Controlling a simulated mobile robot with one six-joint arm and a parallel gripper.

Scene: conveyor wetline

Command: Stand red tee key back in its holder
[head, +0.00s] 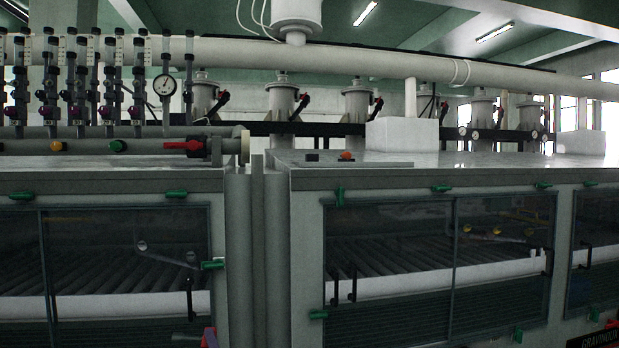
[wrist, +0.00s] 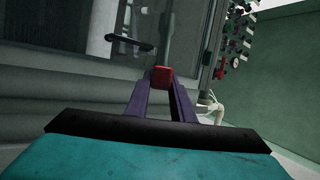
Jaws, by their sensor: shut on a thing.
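In the wrist view my gripper (wrist: 163,90) has its purple fingers closed on a red piece (wrist: 161,76), which I take to be the red tee key. Only a small red block of it shows between the fingertips. A grey bar rises beyond it; I cannot tell whether it is the key's shaft or part of the machine. In the head view a bit of purple and red (head: 209,338) at the bottom edge looks like my gripper's end with the key, mostly cut off. I cannot make out the key's holder in either view.
A cabinet line with glass doors (head: 390,255) and green latches fills the head view. A black door handle (wrist: 130,42) is close to the fingers on the left in the wrist view. Valves and gauges (wrist: 235,40) are at upper right, beside a bare green wall (wrist: 285,75).

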